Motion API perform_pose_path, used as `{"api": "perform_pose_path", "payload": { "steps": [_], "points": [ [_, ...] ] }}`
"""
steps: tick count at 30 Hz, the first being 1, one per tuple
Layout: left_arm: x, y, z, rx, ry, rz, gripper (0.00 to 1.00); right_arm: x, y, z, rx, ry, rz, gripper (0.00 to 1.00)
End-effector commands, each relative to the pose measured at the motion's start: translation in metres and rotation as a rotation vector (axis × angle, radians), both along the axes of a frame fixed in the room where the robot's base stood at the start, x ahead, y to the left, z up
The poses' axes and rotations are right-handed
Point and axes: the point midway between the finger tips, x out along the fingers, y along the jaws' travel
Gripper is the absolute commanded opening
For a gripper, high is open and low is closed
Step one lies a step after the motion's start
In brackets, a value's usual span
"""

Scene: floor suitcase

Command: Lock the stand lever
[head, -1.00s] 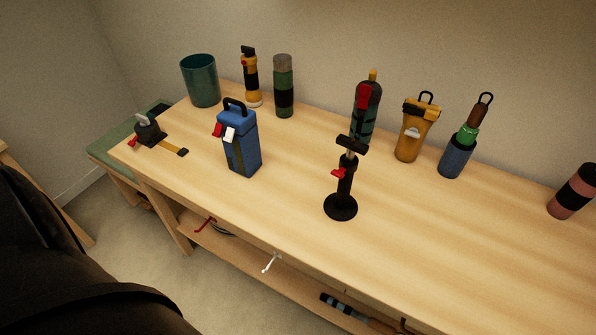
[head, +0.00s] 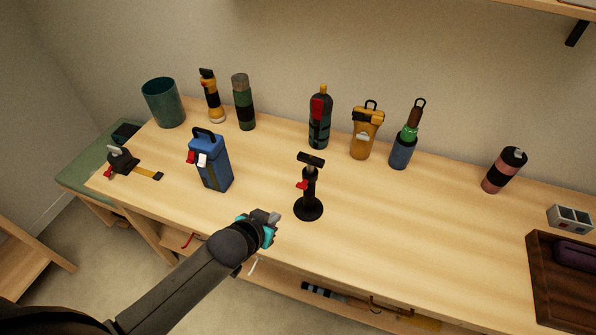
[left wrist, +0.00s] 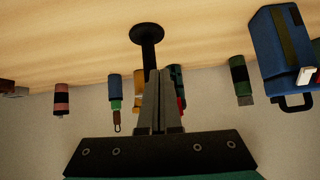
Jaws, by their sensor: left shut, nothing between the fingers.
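A black stand (head: 310,188) with a round base and a T-shaped top stands upright on the wooden bench. A small red lever (head: 302,184) sticks out from the left of its post. My left gripper (head: 273,219) is shut and empty, in front of and to the left of the stand, apart from it. In the left wrist view the shut fingers (left wrist: 158,100) cover the stand's upper post and its lever. The stand's round base (left wrist: 147,33) shows there past the fingertips. My right gripper is not seen.
A blue box-shaped container (head: 211,163) stands left of the stand. Several bottles and flashlights line the back, including a yellow flashlight (head: 364,135). A dark wooden tray (head: 545,270) lies at the right.

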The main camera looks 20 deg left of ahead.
Motion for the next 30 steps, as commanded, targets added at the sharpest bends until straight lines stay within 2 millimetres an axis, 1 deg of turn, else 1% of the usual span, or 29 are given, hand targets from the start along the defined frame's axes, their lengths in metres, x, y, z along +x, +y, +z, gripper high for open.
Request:
{"api": "perform_pose_path", "payload": {
  "steps": [1, 3, 6, 10, 12, 15, 25, 30],
  "points": [
    [0.007, -0.004, 0.032, -0.009, -0.034, -0.007, 0.00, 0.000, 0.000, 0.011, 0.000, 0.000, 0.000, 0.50],
    [0.013, -0.010, 0.061, -0.024, -0.070, -0.012, 0.00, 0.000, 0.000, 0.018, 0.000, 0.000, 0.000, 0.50],
    [0.018, -0.016, 0.094, -0.040, -0.112, -0.019, 0.00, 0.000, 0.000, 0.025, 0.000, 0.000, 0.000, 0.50],
    [0.021, -0.022, 0.121, -0.054, -0.143, -0.024, 0.00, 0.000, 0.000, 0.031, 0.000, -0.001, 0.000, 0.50],
    [0.022, -0.023, 0.127, -0.059, -0.151, -0.026, 0.00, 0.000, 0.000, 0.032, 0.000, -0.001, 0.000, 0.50],
    [0.022, -0.024, 0.131, -0.061, -0.156, -0.026, 0.00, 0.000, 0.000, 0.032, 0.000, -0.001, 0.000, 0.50],
    [0.023, -0.024, 0.129, -0.061, -0.156, -0.026, 0.00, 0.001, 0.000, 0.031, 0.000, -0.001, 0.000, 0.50],
    [0.032, -0.025, 0.123, -0.062, -0.157, -0.025, 0.00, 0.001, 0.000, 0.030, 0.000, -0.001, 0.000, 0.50]
  ]
}}
